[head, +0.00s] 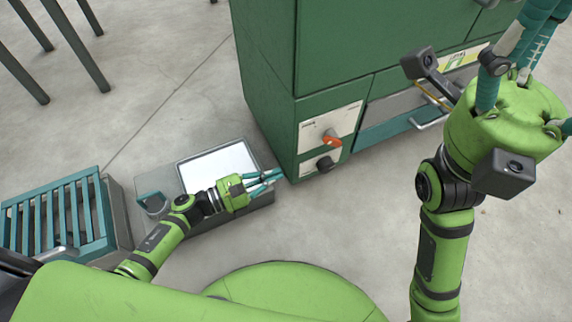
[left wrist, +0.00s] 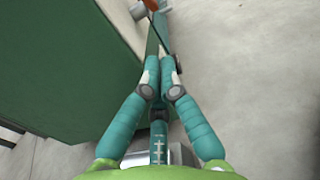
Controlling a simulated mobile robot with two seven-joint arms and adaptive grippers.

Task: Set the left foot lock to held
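My left gripper (head: 276,176) is low beside the near bottom corner of the green machine (head: 262,100). In the left wrist view its teal fingers (left wrist: 160,82) come together at the front, with nothing seen between them. On the machine's front are pale panels with an orange handle (head: 332,140) and, below it, a black knob (head: 325,163). An orange part (left wrist: 151,4) and a grey round part (left wrist: 138,11) show ahead of the fingers in the left wrist view. No part is clearly marked as the left foot lock. My right gripper (head: 528,40) is raised at upper right, its fingertips cut off.
A grey box with a white top (head: 215,163) stands on the floor under my left wrist. A teal slatted rack (head: 58,212) stands at the left. A drawer-like front with a bar handle (head: 430,122) is right of the panels. The floor before the machine is clear.

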